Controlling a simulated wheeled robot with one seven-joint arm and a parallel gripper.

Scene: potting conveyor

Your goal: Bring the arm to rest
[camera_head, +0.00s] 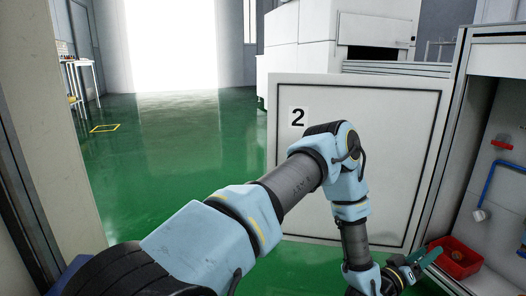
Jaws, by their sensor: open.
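My arm reaches from the lower left to the middle of the head view, bends at an elbow in front of a white panel marked 2, and drops toward the lower right. My gripper (416,268) is at the lower right, small and partly cut off by the bottom edge. It is open, and I see nothing held in it. A teal piece shows at its tip; I cannot tell whether it is part of the gripper.
The white panel (400,130) stands close behind my arm. A red bin (459,252) sits right of my gripper, below a blue pipe (488,185). A wall edge (45,130) stands close at left. Green floor (165,150) is clear toward the bright opening.

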